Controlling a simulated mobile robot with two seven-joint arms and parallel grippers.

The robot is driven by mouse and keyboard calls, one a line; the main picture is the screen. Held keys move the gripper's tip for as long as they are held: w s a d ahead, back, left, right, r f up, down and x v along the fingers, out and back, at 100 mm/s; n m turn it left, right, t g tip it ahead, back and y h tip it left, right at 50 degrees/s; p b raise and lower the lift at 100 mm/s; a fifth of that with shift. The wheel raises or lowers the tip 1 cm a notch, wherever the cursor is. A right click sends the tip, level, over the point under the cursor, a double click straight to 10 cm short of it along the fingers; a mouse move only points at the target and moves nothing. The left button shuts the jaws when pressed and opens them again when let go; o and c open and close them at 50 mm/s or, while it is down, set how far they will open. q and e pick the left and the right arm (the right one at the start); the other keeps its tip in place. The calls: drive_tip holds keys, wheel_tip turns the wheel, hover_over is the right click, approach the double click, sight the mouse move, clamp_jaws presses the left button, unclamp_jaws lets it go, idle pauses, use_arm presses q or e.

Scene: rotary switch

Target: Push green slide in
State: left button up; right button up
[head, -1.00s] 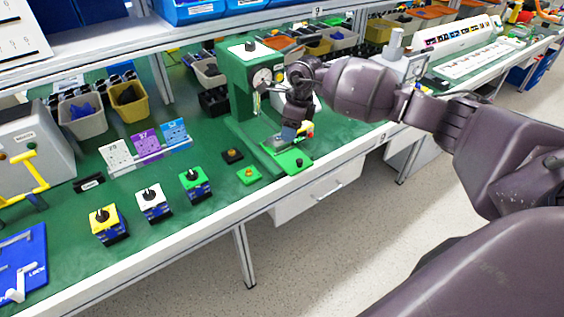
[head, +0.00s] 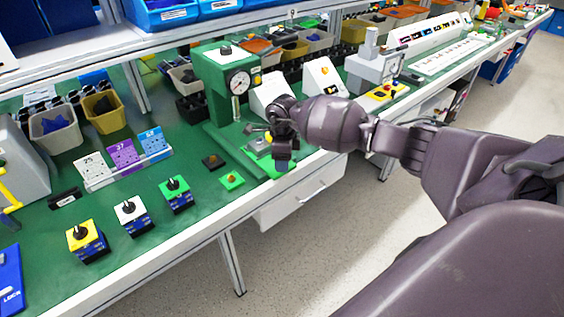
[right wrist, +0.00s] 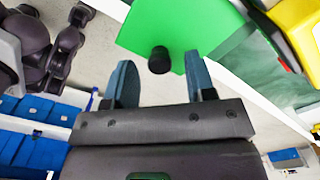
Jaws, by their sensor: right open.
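The green press machine (head: 212,85) with a round gauge (head: 239,82) stands on the green bench. In the right wrist view the green slide (right wrist: 180,25) shows with a black knob (right wrist: 158,60). My right gripper (right wrist: 161,80) is open, with one teal finger on each side of the knob in the picture. I see gaps on both sides; whether the knob lies at fingertip depth I cannot tell. My left gripper is not in view.
Yellow (head: 86,238), white (head: 131,213) and green (head: 176,192) rotary switches line the bench front. A grey machine (head: 372,70) stands to the right.

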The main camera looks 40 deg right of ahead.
drive_tip(key=shift+f, duration=0.55)
clamp_jaws()
